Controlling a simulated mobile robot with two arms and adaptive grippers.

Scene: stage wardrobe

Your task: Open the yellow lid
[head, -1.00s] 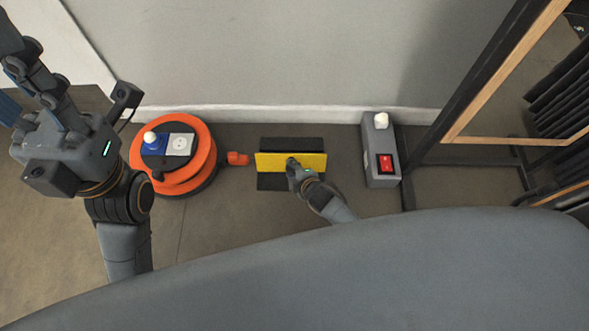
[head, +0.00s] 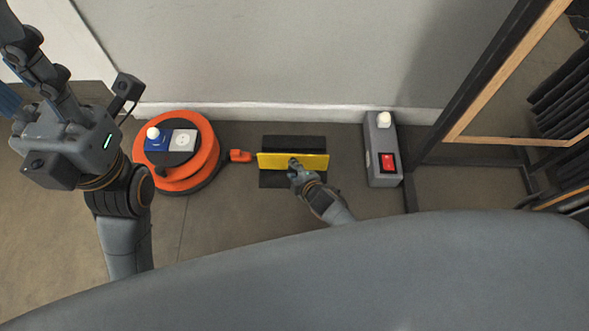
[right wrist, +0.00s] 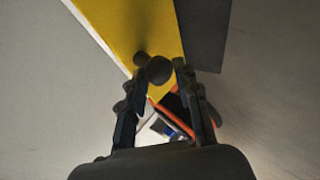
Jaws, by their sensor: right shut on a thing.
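The yellow lid (head: 270,161) shows as a band across a dark box (head: 292,142) on the floor, with dark parts behind and in front of it. I cannot tell its exact tilt. My right gripper (head: 293,166) is at the lid's front side. In the right wrist view, my right gripper (right wrist: 158,82) is shut on a dark round knob (right wrist: 158,69) by the yellow lid (right wrist: 130,35). My left gripper (head: 28,45) is raised at the upper left, well away from the lid and partly cut off; its finger opening is unclear.
An orange cable reel (head: 205,150) stands left of the box, with an orange plug (head: 240,156) between them. A grey switch box (head: 383,150) with a red switch stands to the right. A dark frame (head: 460,90) stands farther right. The wall (head: 270,60) is behind.

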